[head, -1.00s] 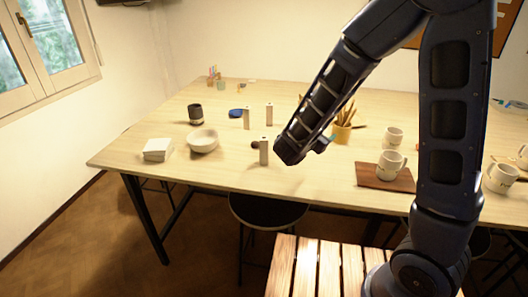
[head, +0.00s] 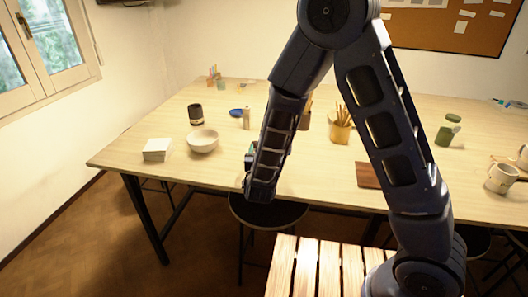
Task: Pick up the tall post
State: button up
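One pale upright post (head: 246,118) stands on the table (head: 120,155), just left of my forearm in the head view. No other post shows now; the area behind my forearm is hidden. With only this post in sight, I cannot compare heights. My gripper (head: 249,163) is at the lower end of my forearm, over the table's front part, nearer than the visible post. Its fingers are mostly hidden by my arm, so I cannot tell whether they are open or hold anything.
A pale bowl (head: 203,142), a white stack (head: 157,150) and a dark cup (head: 195,115) stand to the left. A blue dish (head: 235,113) lies by the post. A pencil pot (head: 340,132), brown board (head: 367,176), green jar (head: 447,132) and mug (head: 502,178) are to the right.

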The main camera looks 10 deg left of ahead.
jog(key=w, duration=0.6)
jog(key=shift+w+a+f, duration=0.25)
jog(key=shift+w+a, duration=0.05)
jog(key=shift+w, duration=0.05)
jog(key=shift+c, duration=0.5)
jog(key=c, duration=1.1)
